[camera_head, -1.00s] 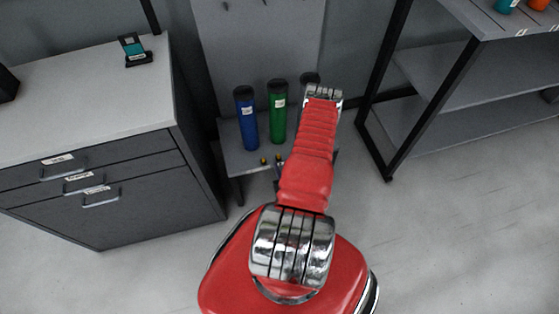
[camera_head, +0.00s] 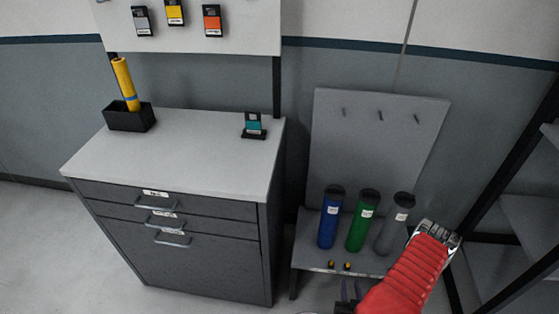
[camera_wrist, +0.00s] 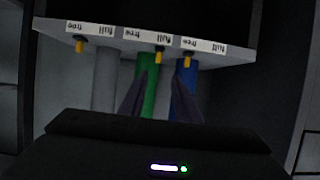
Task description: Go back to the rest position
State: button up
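My red arm reaches in from the lower right in the head view. My gripper (camera_head: 351,288) shows there only as dark finger parts at the lower edge, partly hidden by the arm. In the wrist view my gripper (camera_wrist: 160,76) has its two dark fingers apart, with nothing seen held between them. Beyond them are a green tube (camera_wrist: 148,72), a blue tube (camera_wrist: 184,78) and a grey tube (camera_wrist: 104,75). In the head view the blue (camera_head: 330,220), green (camera_head: 362,222) and grey (camera_head: 393,224) tubes stand upright on a low stand (camera_head: 308,258).
A drawer cabinet (camera_head: 180,165) stands left, bearing a black box (camera_head: 128,118) with a yellow roll (camera_head: 124,82) and a small teal-and-black item (camera_head: 254,125). A wall panel (camera_head: 190,35) holds several cards. A dark shelf rack (camera_head: 530,215) is at right. Floor at lower left is clear.

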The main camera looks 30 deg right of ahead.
jog(key=s+a+f+g+y, duration=0.55)
jog(key=a+f, duration=0.25)
jog(key=f, duration=0.2)
jog(key=d+r+g+y, duration=0.3)
jog(key=r+g+y, duration=0.15)
jog(key=r, duration=1.05)
jog(key=w+a+r+n+g, duration=0.1)
jog(key=w+a+r, duration=0.15)
jog(key=r, duration=0.75)
jog(key=w+a+r+g, duration=0.1)
jog(key=w+r, duration=0.3)
jog(key=r, duration=0.6)
jog(key=w+a+r+n+t, duration=0.1)
jog(key=a+r+n+t, duration=0.1)
jog(key=a+r, duration=0.6)
jog(key=w+a+r+n+t, duration=0.1)
jog(key=a+r+n+t, duration=0.1)
jog(key=a+r, duration=0.7)
jog(key=w+a+r+n+t+h, duration=0.1)
jog(key=a+r, duration=0.7)
jog(key=r, duration=0.9)
jog(key=shift+w+a+r+n+t, duration=0.4)
jog(key=shift+w+n+t, duration=0.2)
jog(key=shift+n+t, duration=0.45)
